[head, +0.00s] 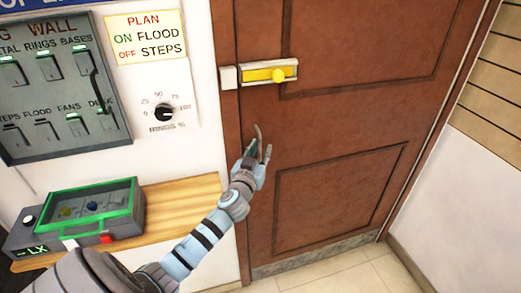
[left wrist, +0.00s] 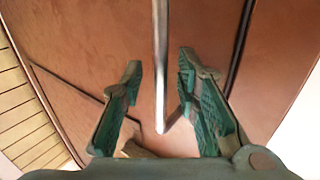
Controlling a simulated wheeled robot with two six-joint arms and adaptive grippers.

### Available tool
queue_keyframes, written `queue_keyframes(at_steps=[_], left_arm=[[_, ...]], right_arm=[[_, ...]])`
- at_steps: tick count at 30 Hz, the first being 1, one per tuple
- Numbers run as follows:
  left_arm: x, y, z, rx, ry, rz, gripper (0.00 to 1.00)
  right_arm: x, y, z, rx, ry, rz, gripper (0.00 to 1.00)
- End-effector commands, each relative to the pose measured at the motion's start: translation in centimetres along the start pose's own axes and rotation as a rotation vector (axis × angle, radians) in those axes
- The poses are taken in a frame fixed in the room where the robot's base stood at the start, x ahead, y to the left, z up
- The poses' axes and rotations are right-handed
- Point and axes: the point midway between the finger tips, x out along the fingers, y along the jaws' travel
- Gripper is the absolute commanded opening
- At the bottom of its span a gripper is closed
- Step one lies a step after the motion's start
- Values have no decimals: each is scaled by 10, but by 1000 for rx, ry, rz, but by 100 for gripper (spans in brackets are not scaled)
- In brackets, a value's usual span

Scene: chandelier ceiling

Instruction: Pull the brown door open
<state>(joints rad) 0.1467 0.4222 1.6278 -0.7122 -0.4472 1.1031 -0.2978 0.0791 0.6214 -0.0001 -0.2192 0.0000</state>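The brown door (head: 340,130) fills the right half of the head view and looks shut in its frame. A thin metal handle (head: 257,131) stands out near its left edge. My left gripper (head: 256,158) is at the lower end of this handle. In the left wrist view the left gripper (left wrist: 158,88) is open, its green fingers on either side of the metal handle (left wrist: 160,62) with gaps on both sides. A yellow bolt (head: 262,75) with a round knob sits on the door above the gripper. My right gripper is not in view.
A pale catch (head: 228,77) is on the frame beside the bolt. A wooden shelf (head: 180,203) left of the door carries a grey box with a green-framed lid (head: 92,212). A switch panel (head: 60,90) and a dial (head: 163,112) are on the wall. The tiled floor (head: 340,275) before the door looks clear.

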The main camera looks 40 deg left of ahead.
Motion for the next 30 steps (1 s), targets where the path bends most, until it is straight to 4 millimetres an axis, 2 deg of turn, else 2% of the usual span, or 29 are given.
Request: queue_keyframes(at_steps=[8, 14, 25, 30], left_arm=[[3, 0, 0, 0, -1, 1, 29], [3, 0, 0, 0, -1, 1, 0], [2, 1, 1, 0, 0, 0, 0], [-9, 16, 3, -1, 0, -11, 0]], right_arm=[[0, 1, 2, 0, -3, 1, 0], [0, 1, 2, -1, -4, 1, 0], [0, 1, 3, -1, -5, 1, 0], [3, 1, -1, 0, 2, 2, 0]])
